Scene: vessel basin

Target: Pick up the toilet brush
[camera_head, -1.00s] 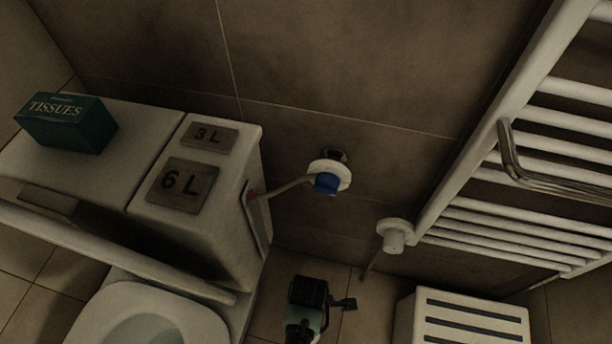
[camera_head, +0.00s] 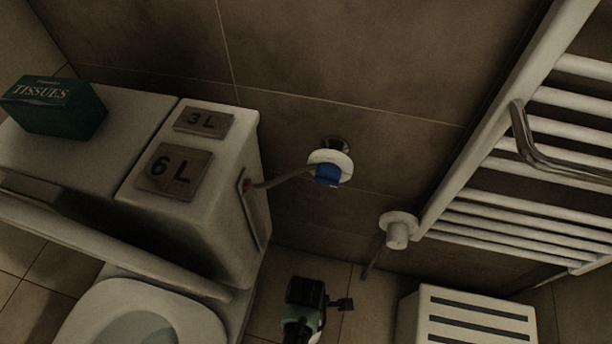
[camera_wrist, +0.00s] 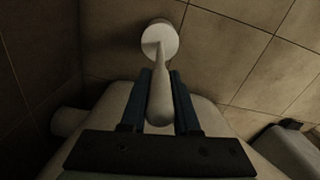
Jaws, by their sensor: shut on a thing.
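In the wrist view, the toilet brush shows as a pale handle (camera_wrist: 160,90) with a rounded, thicker end towards the camera. Its far end meets a round white piece (camera_wrist: 160,39) near the tiles; I cannot tell whether this is the holder or part of the brush. My gripper (camera_wrist: 160,98) has two dark blue fingers, one on each side of the handle, and is shut on it. The bristles are hidden.
The toilet tank (camera_head: 215,230) and bowl (camera_head: 140,315) stand at left, with a green tissue box (camera_head: 53,106) on top. A blue-capped valve (camera_head: 328,174) is on the wall.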

